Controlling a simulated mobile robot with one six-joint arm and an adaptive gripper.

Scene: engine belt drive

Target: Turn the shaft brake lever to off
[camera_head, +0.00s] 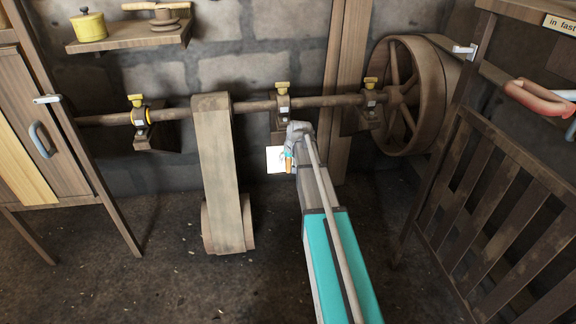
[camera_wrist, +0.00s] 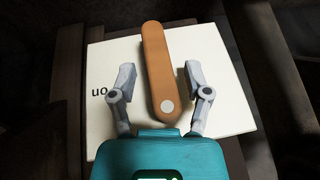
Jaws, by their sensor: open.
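The shaft brake lever (camera_wrist: 157,62) is an orange-brown bar with a pale round pivot (camera_wrist: 167,106) at its lower end in the wrist view. It points up and slightly left there, across a white plate (camera_wrist: 225,95). The plate bears the word "on", upside down, at its left; no "off" mark is visible. My gripper (camera_wrist: 160,75) is open, with one grey finger on each side of the lever and visible gaps between. In the head view the plate (camera_head: 275,160) and the lever (camera_head: 289,166) show small below the shaft, partly hidden by my arm.
The shaft (camera_head: 240,105) runs along the wall above, through several bearings with yellow caps. A belt (camera_head: 222,165) hangs left of my arm and a large wooden wheel (camera_head: 405,95) stands right. A slatted wooden frame (camera_head: 500,210) is at the right. The floor around my arm is clear.

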